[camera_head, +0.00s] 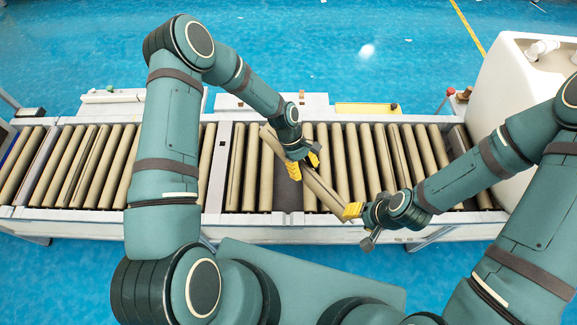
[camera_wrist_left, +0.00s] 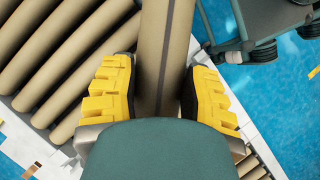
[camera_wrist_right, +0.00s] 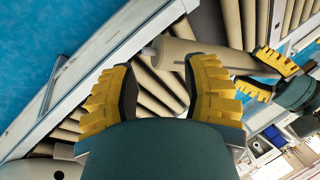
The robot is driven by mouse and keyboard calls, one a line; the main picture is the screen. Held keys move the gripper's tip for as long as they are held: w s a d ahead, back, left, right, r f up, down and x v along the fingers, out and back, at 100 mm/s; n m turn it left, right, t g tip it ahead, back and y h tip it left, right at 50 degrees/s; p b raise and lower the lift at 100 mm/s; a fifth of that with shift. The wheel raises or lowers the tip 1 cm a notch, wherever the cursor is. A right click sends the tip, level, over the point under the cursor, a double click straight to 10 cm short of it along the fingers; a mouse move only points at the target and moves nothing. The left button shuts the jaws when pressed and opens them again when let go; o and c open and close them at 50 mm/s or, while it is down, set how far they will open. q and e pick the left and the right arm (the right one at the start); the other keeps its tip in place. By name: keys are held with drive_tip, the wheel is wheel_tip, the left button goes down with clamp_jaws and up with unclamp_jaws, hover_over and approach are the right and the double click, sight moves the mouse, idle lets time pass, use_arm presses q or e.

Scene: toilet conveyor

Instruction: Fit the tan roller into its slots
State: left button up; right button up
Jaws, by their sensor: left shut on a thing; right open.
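The tan roller (camera_head: 325,191) is held tilted across the conveyor in the head view, slanting from upper left to lower right. My left gripper (camera_head: 303,164) is shut on its middle; the left wrist view shows the roller (camera_wrist_left: 166,40) between the yellow fingers. My right gripper (camera_head: 352,210) is open by the roller's near end. In the right wrist view, the roller's end with its thin pin (camera_wrist_right: 175,52) lies just beyond my right fingertips, not between them. A dark gap (camera_head: 288,190) shows in the roller row under the held roller. The slots themselves are too small to make out.
The conveyor's near rail (camera_head: 300,232) runs across the view, with several tan rollers seated on both sides of the gap. Blue floor lies beyond.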

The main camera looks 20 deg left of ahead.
use_arm(q)
drive_tip(key=w+f+n+t, duration=0.4)
drive_tip(key=w+n+t, duration=0.2)
drive_tip(key=w+n, duration=0.3)
drive_tip(key=n, duration=0.4)
drive_tip(key=shift+w+d+n+t+b, duration=0.2)
drive_tip(key=shift+d+n+t+b, duration=0.05)
drive_tip(key=shift+n+t+b, duration=0.15)
drive_tip(key=a+f+n+y, duration=0.1)
drive_tip(key=n, duration=0.1)
drive_tip(key=w+a+n+t+y, duration=0.1)
drive_tip(key=n, duration=0.1)
drive_tip(key=w+a+f+n+t, duration=0.1)
drive_tip(key=n, duration=0.1)
drive_tip(key=shift+w+a+f+n+y, duration=0.2)
drive_tip(key=shift+a+f+n+y, duration=0.1)
drive_tip(key=shift+y, duration=0.1)
drive_tip(key=shift+a+f+n+t+y+p, duration=0.6)
drive_tip(key=shift+a+n+y, duration=1.7)
drive_tip(key=shift+n, duration=1.3)
drive_tip(key=shift+h, duration=0.3)
drive_tip(key=shift+s+a+f+b, duration=0.2)
drive_tip(key=shift+f+b, duration=0.55)
drive_tip(key=shift+f, duration=1.75)
drive_tip(key=shift+s+a+f+b, duration=0.15)
drive_tip(key=shift+f+b, duration=0.6)
drive_tip(key=shift+f, duration=1.75)
drive_tip(key=shift+w+f+b, duration=0.1)
drive_tip(key=shift+f+b, duration=0.2)
drive_tip(key=shift+f, duration=0.1)
